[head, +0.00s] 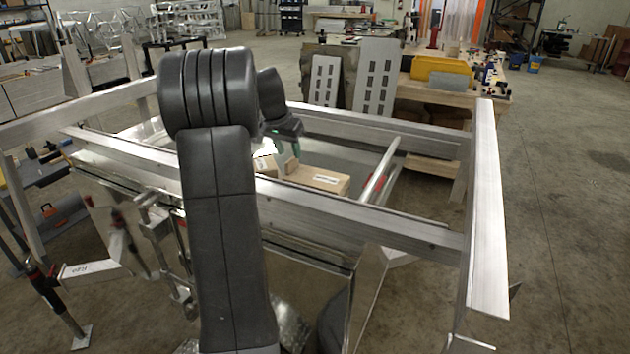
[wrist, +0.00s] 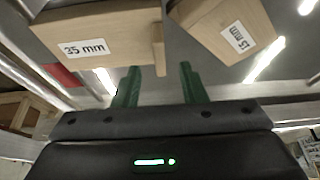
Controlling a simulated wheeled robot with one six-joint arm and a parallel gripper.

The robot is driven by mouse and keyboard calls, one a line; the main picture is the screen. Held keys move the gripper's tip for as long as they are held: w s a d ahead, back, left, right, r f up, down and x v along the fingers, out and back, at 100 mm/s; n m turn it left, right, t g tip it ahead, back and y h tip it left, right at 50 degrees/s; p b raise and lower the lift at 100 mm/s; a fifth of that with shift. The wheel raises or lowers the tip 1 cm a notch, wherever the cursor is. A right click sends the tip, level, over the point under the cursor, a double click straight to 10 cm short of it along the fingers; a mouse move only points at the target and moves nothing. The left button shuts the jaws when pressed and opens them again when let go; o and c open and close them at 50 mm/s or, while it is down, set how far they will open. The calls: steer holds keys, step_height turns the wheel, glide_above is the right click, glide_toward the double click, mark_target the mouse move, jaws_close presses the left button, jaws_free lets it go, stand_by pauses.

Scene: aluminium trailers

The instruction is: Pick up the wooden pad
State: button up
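Two wooden pads lie on the metal surface inside the aluminium frame. One wooden pad (wrist: 110,42) has a "35 mm" label and fills the upper left of the wrist view, with a narrow wooden piece (wrist: 158,48) at its right end. A second wooden pad (wrist: 215,22) with a tilted label, seemingly "15 mm", is at upper right. In the head view a labelled pad (head: 325,181) shows, with another (head: 264,166) partly behind my arm. My gripper (wrist: 158,88) has its green fingers apart with nothing between them. In the head view my gripper (head: 281,148) is just above the pads.
Aluminium rails surround the pads: a near rail (head: 370,217), a right rail (head: 488,210) and a round crossbar (head: 381,170). Behind stands a workbench with a yellow bin (head: 441,70) and slotted panels (head: 376,76). Open floor lies at the right.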

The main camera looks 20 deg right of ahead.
mark_target(292, 159)
steer(key=p+x, duration=0.1)
steer(key=x, duration=0.4)
steer(key=shift+p, duration=0.3)
steer(key=shift+s, duration=0.1)
jaws_close()
steer(key=shift+r, duration=0.15)
